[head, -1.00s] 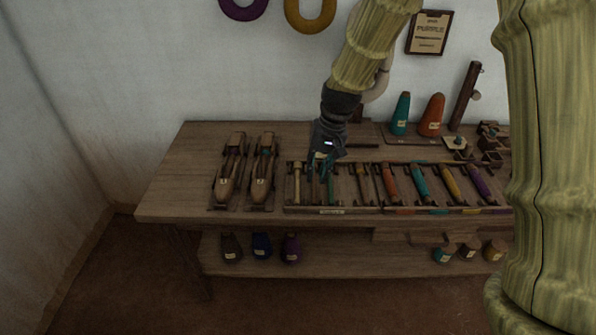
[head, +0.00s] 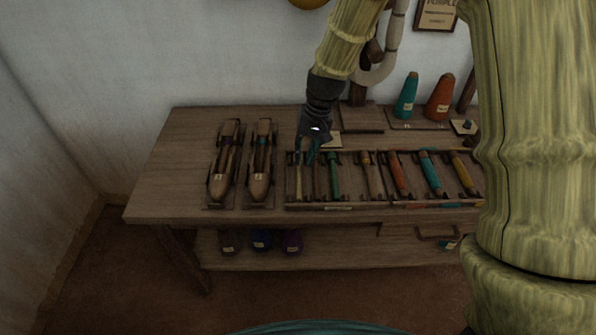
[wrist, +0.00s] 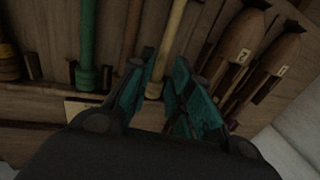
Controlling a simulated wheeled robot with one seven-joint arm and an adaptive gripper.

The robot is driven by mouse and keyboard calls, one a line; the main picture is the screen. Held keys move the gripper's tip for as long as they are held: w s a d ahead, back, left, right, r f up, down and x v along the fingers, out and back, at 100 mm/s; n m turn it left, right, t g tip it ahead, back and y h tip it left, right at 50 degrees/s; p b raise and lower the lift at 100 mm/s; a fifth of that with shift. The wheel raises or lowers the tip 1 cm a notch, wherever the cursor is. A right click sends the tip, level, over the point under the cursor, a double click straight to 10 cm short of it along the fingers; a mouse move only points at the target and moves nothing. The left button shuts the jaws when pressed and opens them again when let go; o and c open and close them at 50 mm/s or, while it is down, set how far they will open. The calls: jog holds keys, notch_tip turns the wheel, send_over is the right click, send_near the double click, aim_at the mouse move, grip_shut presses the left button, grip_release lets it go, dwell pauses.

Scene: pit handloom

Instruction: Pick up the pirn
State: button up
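Several pirns lie side by side in a wooden rack on the table. The leftmost, a pale bare pirn (head: 299,182), is beside a thin dark one (head: 316,182) and a green one (head: 333,178). My gripper (head: 306,155) is over the back end of the rack, near the pale and dark pirns. In the wrist view my gripper (wrist: 160,85) is open, and the pale pirn (wrist: 174,40) shows in the gap between its teal fingers. I cannot tell whether they touch it. The green pirn (wrist: 87,45) is to the left there.
Two wooden shuttles (head: 223,175) (head: 260,175) lie left of the rack. More coloured pirns, including an orange one (head: 397,172), lie to the right. Teal (head: 406,97) and orange (head: 440,98) cones stand behind. The table's left end is clear.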

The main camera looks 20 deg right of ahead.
aim_at(300, 169)
jog(key=shift+s+a+f+b, duration=0.15)
jog(key=shift+a+f, duration=0.1)
jog(key=shift+f, duration=0.65)
jog(key=shift+w+a+f+b, duration=0.1)
jog(key=shift+a+f, duration=0.15)
jog(key=shift+f, duration=0.65)
jog(key=shift+s+a+f+b, duration=0.15)
jog(key=shift+a+f, duration=0.1)
jog(key=shift+f, duration=0.65)
jog(key=shift+w, duration=0.1)
jog(key=shift+c, duration=0.3)
grip_shut()
